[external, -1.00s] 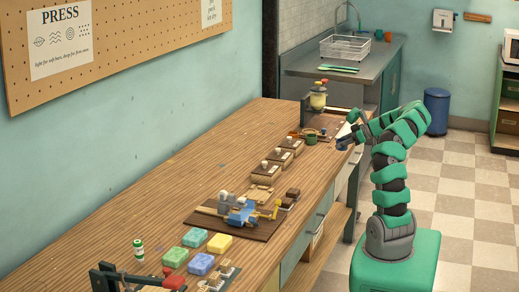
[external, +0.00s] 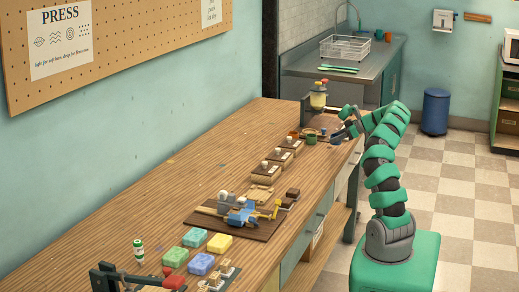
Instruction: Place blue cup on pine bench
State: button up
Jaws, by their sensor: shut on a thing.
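The blue cup (external: 335,141) is a tiny dark blue shape at the jaws of my gripper (external: 337,136). My gripper is shut on it, at the far right part of the pine bench (external: 190,188), near the bench's right edge. The jaws and arm hide part of the cup. At this size I cannot tell whether the cup touches the bench top or hangs just above it.
A green cup (external: 311,138) and an orange cup (external: 295,135) stand close to the left of my gripper. A press with a yellowish jar (external: 318,99) stands behind. The bench's left side is largely clear.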

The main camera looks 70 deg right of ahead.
aim_at(330, 146)
jog(key=d, duration=0.1)
jog(key=w+d, duration=0.2)
jog(key=shift+d+f, duration=0.25)
jog(key=shift+f, duration=0.05)
jog(key=shift+w+d, duration=0.45)
jog(key=shift+d, duration=0.05)
jog(key=shift+w+d, duration=0.35)
jog(key=shift+d, duration=0.3)
jog(key=shift+w+d, duration=0.1)
jog(key=shift+w+d+f, duration=0.15)
jog(key=shift+w+d, duration=0.1)
jog(key=shift+d, duration=0.1)
jog(key=shift+w+f+b, duration=0.1)
jog(key=shift+f+b, duration=1)
jog(key=shift+f, duration=0.45)
jog(key=shift+f, duration=0.2)
jog(key=o, duration=1)
jog(key=shift+c, duration=0.2)
